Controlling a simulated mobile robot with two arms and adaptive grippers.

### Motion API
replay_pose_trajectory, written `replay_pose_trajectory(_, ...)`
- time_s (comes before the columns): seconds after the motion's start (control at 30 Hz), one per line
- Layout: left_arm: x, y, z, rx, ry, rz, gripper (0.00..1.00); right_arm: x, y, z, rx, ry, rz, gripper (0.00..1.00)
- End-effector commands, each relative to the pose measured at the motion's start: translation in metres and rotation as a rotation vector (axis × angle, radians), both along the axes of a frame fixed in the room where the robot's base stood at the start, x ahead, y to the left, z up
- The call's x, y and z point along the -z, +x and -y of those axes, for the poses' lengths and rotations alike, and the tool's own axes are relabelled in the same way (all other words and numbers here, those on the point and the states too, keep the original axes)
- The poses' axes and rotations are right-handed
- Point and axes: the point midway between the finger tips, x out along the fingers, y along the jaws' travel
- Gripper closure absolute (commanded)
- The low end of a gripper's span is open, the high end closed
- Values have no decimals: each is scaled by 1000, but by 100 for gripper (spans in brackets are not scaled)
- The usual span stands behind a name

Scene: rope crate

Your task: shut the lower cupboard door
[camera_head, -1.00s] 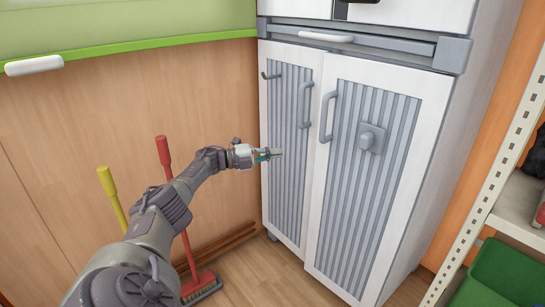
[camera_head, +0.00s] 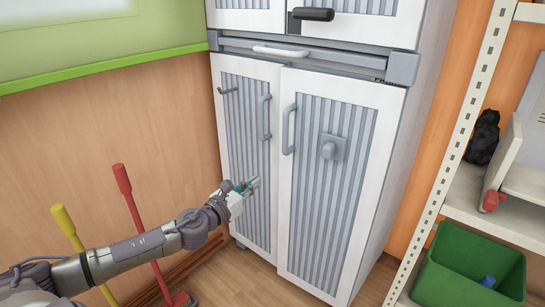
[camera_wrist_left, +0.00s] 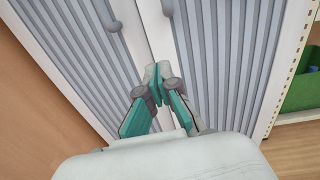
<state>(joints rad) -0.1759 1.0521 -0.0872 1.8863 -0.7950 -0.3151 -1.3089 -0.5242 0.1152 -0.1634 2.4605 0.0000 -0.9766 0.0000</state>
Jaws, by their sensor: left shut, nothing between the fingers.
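The lower cupboard has a left door (camera_head: 232,150) and a right door (camera_head: 325,190), both white-framed with grey ribbed panels and grey handles. The right door's left edge looks to stand slightly proud of the left door; I cannot tell how wide any gap is. My left gripper (camera_head: 254,182) is shut and empty, in front of the left door near the seam. In the left wrist view its fingertips (camera_wrist_left: 157,75) point at the white frames where the doors meet; contact cannot be told. My right gripper is not in view.
A yellow-handled tool (camera_head: 68,228) and a red-handled broom (camera_head: 132,205) lean near the wooden wall at left. A shelf rack (camera_head: 455,165) with a green crate (camera_head: 455,232) stands at right. Floor shows in front of the cupboard.

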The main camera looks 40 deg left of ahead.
Motion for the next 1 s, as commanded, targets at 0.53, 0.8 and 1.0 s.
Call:
replay_pose_trajectory(0.53, -7, 51, 4, -14, 25, 19, 100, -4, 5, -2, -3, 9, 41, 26)
replay_pose_trajectory(0.8, -7, 98, 5, -12, 25, 18, 100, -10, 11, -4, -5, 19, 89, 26)
replay_pose_trajectory(1.0, -5, 124, 5, -11, 25, 15, 100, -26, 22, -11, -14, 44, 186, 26)
